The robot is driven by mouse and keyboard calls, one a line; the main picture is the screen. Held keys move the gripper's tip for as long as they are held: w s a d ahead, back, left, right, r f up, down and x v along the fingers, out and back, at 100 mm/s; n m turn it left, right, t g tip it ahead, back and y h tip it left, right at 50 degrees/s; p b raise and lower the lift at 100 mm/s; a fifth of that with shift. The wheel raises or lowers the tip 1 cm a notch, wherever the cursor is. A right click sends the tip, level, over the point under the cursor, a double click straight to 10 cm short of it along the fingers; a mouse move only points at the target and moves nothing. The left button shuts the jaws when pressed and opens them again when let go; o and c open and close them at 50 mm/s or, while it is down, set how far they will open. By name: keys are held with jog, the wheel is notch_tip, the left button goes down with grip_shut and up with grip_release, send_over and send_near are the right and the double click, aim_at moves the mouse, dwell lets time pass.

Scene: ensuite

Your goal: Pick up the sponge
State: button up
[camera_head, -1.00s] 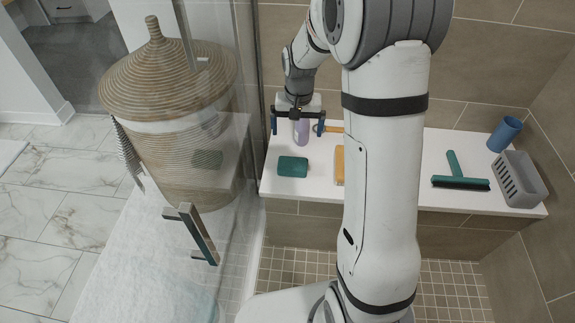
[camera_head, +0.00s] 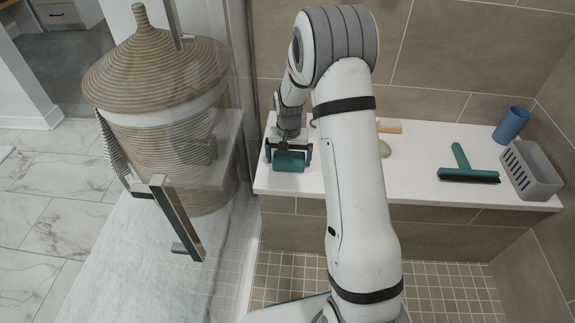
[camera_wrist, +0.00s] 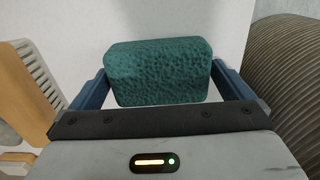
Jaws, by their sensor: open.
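The sponge is a dark green block (camera_head: 289,162) lying on the white bench near its left end. In the wrist view the sponge (camera_wrist: 158,72) lies between my two blue fingers, with its textured top towards the camera. My gripper (camera_head: 289,154) is open over it, one finger on each side. In the wrist view my gripper (camera_wrist: 160,85) shows a narrow gap beside the sponge at the left finger; contact at the right finger is hard to tell.
A woven basket (camera_head: 165,110) stands left, beyond the glass. A brush (camera_head: 388,126) lies right of my arm. A green squeegee (camera_head: 468,172), a blue cup (camera_head: 511,124) and a grey caddy (camera_head: 530,170) are at the bench's right.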

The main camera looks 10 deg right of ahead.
aim_at(289, 157)
jog(key=shift+f, duration=0.15)
jog(key=shift+c, duration=0.2)
jog(key=c, duration=0.6)
jog(key=shift+c, duration=0.2)
notch_tip(289, 157, up, 10)
jog(key=p, duration=0.4)
